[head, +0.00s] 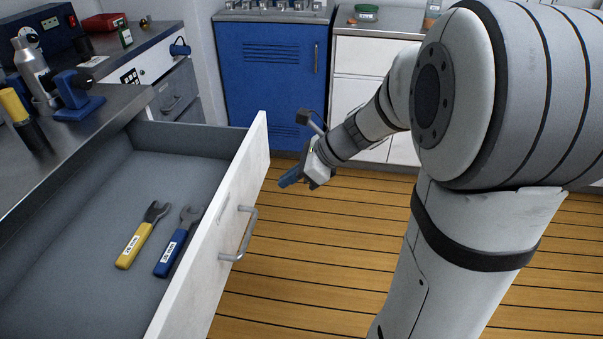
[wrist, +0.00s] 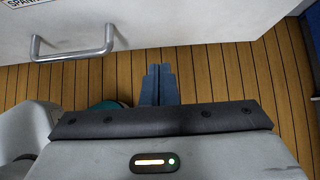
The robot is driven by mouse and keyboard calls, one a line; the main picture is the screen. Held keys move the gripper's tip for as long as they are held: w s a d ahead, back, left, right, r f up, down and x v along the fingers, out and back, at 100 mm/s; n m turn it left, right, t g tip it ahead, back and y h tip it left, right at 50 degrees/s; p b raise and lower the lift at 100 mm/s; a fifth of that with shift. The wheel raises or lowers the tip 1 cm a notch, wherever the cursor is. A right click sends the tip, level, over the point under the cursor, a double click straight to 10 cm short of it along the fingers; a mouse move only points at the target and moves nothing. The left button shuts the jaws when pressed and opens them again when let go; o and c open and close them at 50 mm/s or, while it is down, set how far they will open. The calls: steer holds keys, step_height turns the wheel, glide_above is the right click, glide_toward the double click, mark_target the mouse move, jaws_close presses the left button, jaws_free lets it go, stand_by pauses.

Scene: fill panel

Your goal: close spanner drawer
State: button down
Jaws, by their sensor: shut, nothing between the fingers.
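The spanner drawer (head: 255,165) is pulled far out from the counter on the left in the head view. Its white front has a grey bar handle (head: 240,233). Inside lie a yellow-handled spanner (head: 137,245) and a blue-handled spanner (head: 172,251). My gripper (head: 287,180) is shut and empty, to the right of the drawer front, apart from it and beyond the handle. In the wrist view my closed fingers (wrist: 159,85) point towards the white front, with the handle (wrist: 72,45) to their left. A label is partly cut off at the top left there.
A counter (head: 80,120) along the left carries a flask (head: 34,70), a blue device (head: 77,92) and a black-and-yellow tool (head: 20,115). A blue cabinet (head: 262,70) and white drawers stand at the back. The wooden floor (head: 300,260) right of the drawer is clear.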

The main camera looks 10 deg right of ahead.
mark_target(249, 192)
steer(key=shift+w+a+f+b, duration=0.3)
steer(key=shift+w+a+f, duration=0.15)
steer(key=shift+a, duration=0.6)
steer(key=shift+w+a+f+b, duration=0.3)
steer(key=shift+w+a+f, duration=0.15)
steer(key=shift+a, duration=0.55)
steer(key=shift+w+a+f+b, duration=0.35)
steer(key=shift+a+f, duration=0.15)
steer(key=shift+a, duration=0.55)
